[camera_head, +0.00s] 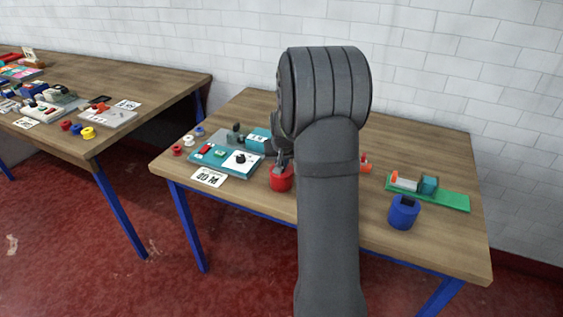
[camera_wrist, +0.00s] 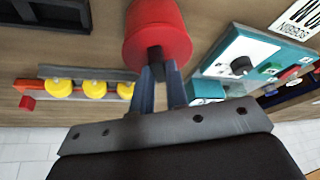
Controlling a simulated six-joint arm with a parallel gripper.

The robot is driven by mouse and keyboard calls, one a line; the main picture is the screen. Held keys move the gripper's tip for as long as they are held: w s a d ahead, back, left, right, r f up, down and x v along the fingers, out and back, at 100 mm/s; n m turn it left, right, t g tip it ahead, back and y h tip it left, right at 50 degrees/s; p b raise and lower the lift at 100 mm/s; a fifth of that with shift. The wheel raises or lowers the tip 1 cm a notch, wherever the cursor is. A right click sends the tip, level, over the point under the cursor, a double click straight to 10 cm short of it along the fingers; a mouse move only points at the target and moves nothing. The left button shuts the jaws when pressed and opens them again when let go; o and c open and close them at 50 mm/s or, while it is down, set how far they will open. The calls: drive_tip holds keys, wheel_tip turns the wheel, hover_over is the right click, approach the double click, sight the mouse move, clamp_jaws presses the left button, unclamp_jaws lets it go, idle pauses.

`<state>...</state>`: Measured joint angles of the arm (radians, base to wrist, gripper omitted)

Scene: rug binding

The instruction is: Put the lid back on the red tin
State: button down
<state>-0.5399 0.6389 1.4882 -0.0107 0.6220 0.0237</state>
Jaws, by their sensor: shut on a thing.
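The red tin (camera_head: 281,181) stands near the front edge of the middle table, left of my arm. It also shows in the wrist view (camera_wrist: 157,14), directly beyond my fingertips. My gripper (camera_head: 283,160) points down over the tin. In the wrist view my gripper (camera_wrist: 157,70) is shut on the dark knob (camera_wrist: 155,58) of the red lid (camera_wrist: 172,48). The lid is in line with the tin, and I see no clear gap between them. I cannot tell whether it is fully seated.
A teal panel (camera_head: 214,163) and a printed card (camera_head: 209,177) lie left of the tin. A blue tin (camera_head: 403,214) and a green board (camera_head: 447,202) with small parts are on the right. The wrist view shows yellow spools (camera_wrist: 95,90) in a row. Bare wood lies at the front.

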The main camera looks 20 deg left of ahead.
idle(0.3)
drive_tip(key=c, duration=0.9)
unclamp_jaws()
drive_tip(key=shift+o, duration=0.2)
drive_tip(key=shift+r, duration=3.5)
drive_tip(key=shift+c, duration=0.2)
clamp_jaws()
drive_tip(key=shift+f, duration=0.1)
